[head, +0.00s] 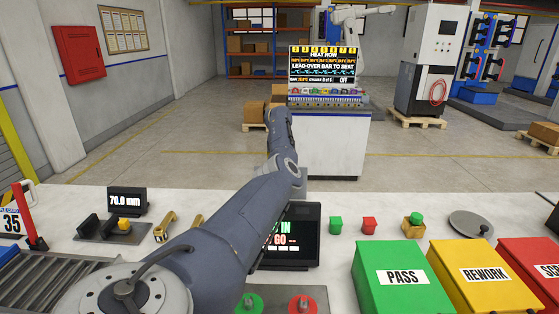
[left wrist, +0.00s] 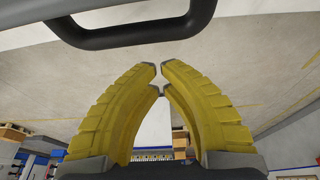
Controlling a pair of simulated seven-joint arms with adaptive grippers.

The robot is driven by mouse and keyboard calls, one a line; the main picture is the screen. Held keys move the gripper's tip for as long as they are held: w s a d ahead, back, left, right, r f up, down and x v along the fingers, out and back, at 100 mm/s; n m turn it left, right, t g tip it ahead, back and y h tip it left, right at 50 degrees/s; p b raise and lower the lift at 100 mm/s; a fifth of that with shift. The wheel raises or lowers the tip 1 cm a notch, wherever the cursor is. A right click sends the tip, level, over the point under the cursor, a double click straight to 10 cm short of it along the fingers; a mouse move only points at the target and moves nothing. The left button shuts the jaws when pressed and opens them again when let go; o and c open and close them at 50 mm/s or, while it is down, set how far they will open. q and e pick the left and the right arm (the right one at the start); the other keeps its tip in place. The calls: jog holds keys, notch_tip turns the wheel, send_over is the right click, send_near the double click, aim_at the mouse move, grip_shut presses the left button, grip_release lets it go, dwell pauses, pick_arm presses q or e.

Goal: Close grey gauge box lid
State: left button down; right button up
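In the left wrist view, my left gripper (left wrist: 159,78) has two yellow ribbed fingers whose tips nearly meet, with nothing between them. A dark curved handle (left wrist: 130,39) crosses the top of that view, beyond the fingertips and apart from them, against a pale grey edge. I cannot tell whether it belongs to the grey gauge box lid. In the head view my left arm reaches up over the middle of the bench, and its gripper cannot be made out. I cannot make out the grey gauge box there. My right gripper is not in view.
On the white bench a dark display (head: 303,222) sits partly behind my arm. Green PASS (head: 382,277), yellow REWORK (head: 484,275) and red bins stand at right. A 70.0 mm readout (head: 126,200) and a conveyor (head: 35,280) are at left. Small green and red blocks lie behind the bins.

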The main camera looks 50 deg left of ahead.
pick_arm(q)
jog(key=shift+s+d+r, duration=0.4)
jog(key=shift+s+d, duration=0.2)
jog(key=shift+d, duration=0.05)
jog(key=shift+s+d+r, duration=0.35)
jog(key=shift+s+d, duration=0.25)
jog(key=shift+d, duration=0.05)
jog(key=shift+d, duration=0.2)
